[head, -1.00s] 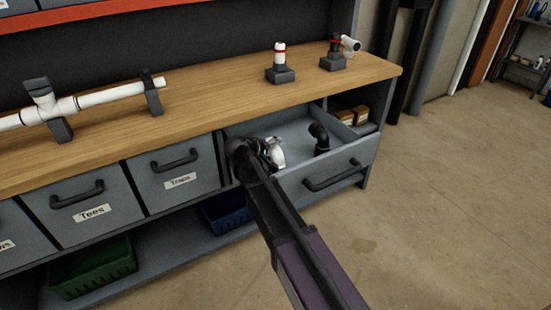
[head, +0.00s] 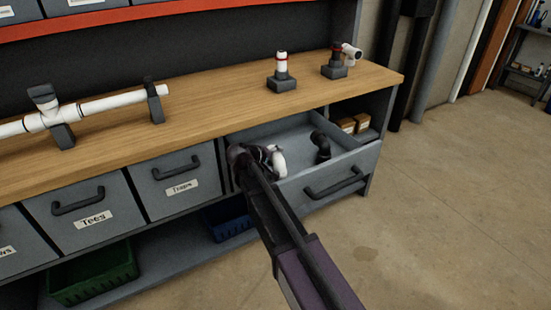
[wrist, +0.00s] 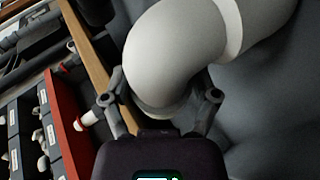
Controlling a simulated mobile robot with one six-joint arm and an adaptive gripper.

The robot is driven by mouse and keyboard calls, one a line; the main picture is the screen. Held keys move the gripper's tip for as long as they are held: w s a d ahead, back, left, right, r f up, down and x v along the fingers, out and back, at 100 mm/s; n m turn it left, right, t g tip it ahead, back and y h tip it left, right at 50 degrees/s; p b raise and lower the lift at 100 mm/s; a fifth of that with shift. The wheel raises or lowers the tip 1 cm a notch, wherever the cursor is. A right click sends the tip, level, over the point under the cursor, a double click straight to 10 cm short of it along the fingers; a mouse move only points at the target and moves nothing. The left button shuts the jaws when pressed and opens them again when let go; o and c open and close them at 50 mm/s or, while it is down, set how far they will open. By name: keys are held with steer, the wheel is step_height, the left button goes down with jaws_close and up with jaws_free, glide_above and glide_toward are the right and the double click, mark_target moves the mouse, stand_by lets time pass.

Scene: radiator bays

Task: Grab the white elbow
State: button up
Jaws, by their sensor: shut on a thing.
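The white elbow (head: 278,162) is in the open drawer (head: 330,178) at the right end of the bench. In the wrist view the white elbow (wrist: 180,50) fills the upper middle, close to the camera. My gripper (head: 264,157) is at the left part of the drawer, mostly hidden by my own arm in the head view. In the wrist view my gripper (wrist: 165,98) has a finger on each side of the elbow's near end and is shut on it. The elbow's lower end is partly hidden behind the gripper.
A black elbow (head: 321,146) stands in the same drawer, right of the white one. Small boxes (head: 354,123) sit in the shelf opening beyond the drawer. The wooden worktop (head: 200,105) above carries a clamped white pipe (head: 100,107). Open floor lies to the right.

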steer(key=shift+r+p, duration=4.8)
steer(key=shift+r, duration=0.1)
